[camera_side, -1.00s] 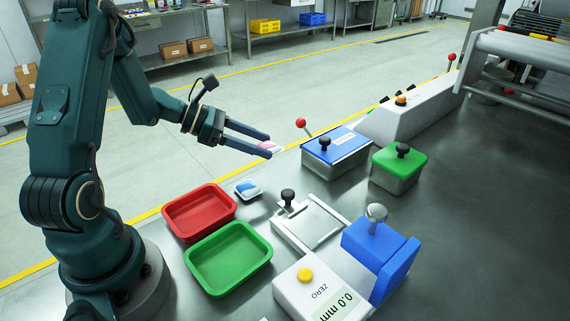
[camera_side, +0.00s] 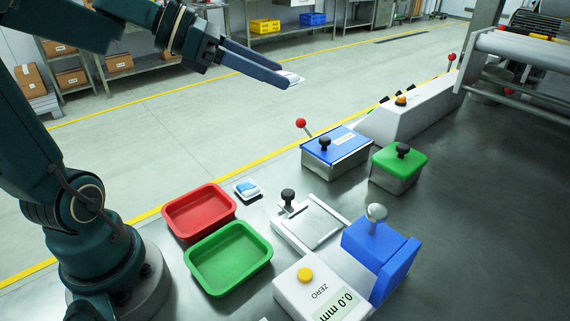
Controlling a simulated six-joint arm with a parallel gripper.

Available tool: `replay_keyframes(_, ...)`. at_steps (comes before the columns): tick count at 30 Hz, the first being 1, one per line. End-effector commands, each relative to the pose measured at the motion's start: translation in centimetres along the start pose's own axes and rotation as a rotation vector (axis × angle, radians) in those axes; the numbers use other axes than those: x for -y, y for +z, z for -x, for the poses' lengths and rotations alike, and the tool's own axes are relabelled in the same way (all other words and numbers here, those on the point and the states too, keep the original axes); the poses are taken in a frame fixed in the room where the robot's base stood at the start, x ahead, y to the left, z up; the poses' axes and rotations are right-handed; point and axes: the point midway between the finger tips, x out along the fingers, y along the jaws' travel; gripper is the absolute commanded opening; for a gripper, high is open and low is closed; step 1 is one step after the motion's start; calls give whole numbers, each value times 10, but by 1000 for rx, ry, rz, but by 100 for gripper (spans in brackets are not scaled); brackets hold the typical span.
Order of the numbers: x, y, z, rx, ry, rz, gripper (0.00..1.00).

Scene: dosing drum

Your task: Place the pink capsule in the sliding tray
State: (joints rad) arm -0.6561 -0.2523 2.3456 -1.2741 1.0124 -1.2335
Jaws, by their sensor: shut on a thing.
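My gripper (camera_side: 284,79) is high above the far edge of the table, at the upper middle of the view. It is shut on the pink capsule (camera_side: 295,79), which is mostly hidden by the fingers; only a small pale and pinkish part shows at the tips. The likely sliding tray (camera_side: 310,227) is a flat, pale metal piece with a black knob (camera_side: 288,195), on the table below my gripper and slightly right. Nothing shows on it.
A red bin (camera_side: 199,211) and a green bin (camera_side: 228,258) stand left of the tray. A small dish with a blue-and-white piece (camera_side: 248,189) is behind them.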

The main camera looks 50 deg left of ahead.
Motion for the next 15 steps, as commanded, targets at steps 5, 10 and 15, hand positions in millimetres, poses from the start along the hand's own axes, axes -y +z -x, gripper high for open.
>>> replay_keyframes(5, 10, 4, 12, 2, 104, 53, 13)
replay_keyframes(10, 5, -3, 11, 0, 178, 99, 13)
replay_keyframes(15, 1, 2, 13, 1, 170, 93, 13)
